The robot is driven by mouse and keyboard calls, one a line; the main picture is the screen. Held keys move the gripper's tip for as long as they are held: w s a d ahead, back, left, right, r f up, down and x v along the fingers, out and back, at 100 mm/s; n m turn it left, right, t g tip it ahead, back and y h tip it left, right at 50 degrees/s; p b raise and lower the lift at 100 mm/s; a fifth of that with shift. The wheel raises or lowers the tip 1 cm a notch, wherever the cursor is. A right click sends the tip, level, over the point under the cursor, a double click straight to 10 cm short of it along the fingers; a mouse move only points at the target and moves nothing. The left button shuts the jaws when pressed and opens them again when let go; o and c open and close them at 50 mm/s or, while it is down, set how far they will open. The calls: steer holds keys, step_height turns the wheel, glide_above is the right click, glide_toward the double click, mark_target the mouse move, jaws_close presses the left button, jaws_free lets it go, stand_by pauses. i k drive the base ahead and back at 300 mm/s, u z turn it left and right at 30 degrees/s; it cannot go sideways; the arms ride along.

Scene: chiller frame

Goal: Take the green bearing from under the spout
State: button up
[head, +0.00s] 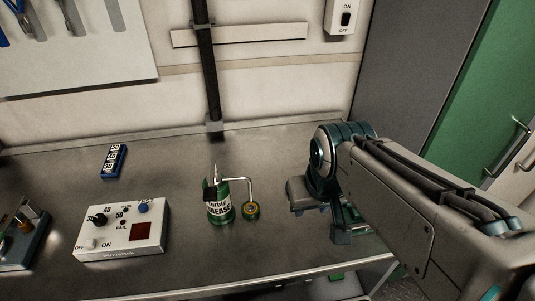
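The green bearing (251,211), a small ring with a yellowish centre, sits on the grey bench directly below the tip of the spout (241,179). The bent metal spout comes from a green and white grease can (219,207) that stands upright to its left. From this angle I cannot tell whether the spout tip touches the bearing. My gripper (338,224) is to the right of the bearing, apart from it, low over the bench. My own arm partly hides its fingers, so their opening is unclear. I see nothing held in it.
A white control box (123,230) with knobs and a dark red window stands left of the can. A blue numbered block (114,161) lies behind it. A dark post (208,75) rises at the bench's back. The bench between bearing and gripper is clear.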

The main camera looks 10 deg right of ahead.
mark_target(249, 214)
steer(key=k, duration=1)
steer(key=u, duration=0.8)
steer(key=i, duration=0.85)
steer(key=z, duration=1.35)
